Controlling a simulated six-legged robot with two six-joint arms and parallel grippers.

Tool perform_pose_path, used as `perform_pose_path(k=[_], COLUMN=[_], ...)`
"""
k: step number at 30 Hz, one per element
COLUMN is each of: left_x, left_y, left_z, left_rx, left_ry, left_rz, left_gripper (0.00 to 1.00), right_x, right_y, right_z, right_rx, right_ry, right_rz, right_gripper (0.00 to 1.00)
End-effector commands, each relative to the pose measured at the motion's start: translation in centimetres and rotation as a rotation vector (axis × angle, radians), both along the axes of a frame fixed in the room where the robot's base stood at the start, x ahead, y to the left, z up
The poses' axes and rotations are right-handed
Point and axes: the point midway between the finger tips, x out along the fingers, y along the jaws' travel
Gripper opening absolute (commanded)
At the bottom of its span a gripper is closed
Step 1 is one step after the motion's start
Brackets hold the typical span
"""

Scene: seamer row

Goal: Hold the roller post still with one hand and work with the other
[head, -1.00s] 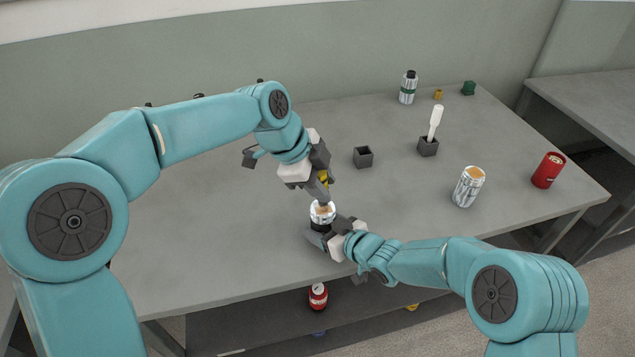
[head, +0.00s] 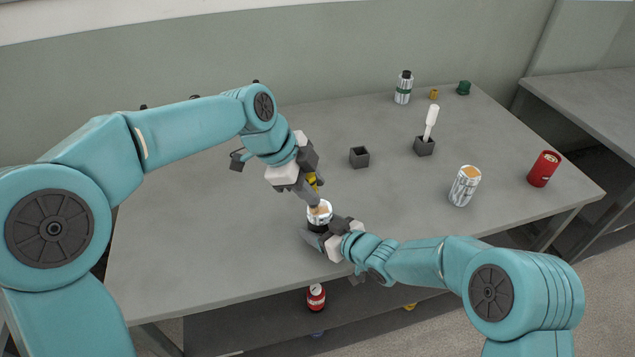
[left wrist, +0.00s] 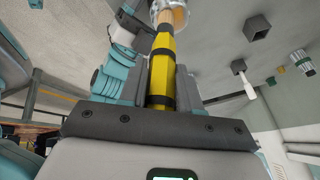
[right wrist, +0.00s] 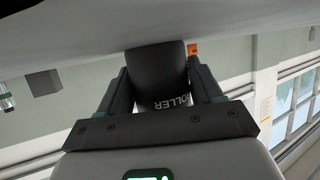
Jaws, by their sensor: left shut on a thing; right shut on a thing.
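The black roller post (right wrist: 158,75), with "ROLLER" lettering on its side, stands near the front edge of the table. My right gripper (head: 322,238) is shut around it from the right. A silver ringed piece with a tan top (head: 319,211) sits above the black part; it also shows in the left wrist view (left wrist: 172,12). My left gripper (head: 309,192) is above it, shut on a yellow tool with black bands (left wrist: 163,68). The tool points at the tan top and overlaps it in view; I cannot tell whether they touch.
A silver can with a tan top (head: 465,186) and a red can (head: 543,169) stand right. An open dark box (head: 359,158), a dark holder (head: 424,147) with a white-handled tool (head: 430,122) and a green-banded bottle (head: 403,88) stand farther back. A red bottle (head: 316,297) is below the table edge.

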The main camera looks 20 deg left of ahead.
Motion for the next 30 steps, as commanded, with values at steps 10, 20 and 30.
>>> perform_pose_path(k=[10,20,30], left_x=[0.9,1.5,0.5], left_y=[-1.6,-2.3,-0.8], left_z=[-0.1,0.1,-0.1], left_rx=[0.001,0.0,0.001], left_ry=[0.006,0.005,0.005], left_rz=[-0.002,0.0,0.001], left_gripper=[0.0,0.0,0.0], right_x=[-0.1,-0.1,-0.1], right_y=[0.0,0.0,0.0], right_z=[-0.3,-0.3,-0.3], right_rx=[-0.004,-0.003,-0.003], right_ry=[0.005,0.004,0.004], right_rz=[0.001,0.0,0.0], right_gripper=[0.31,0.31,0.31])
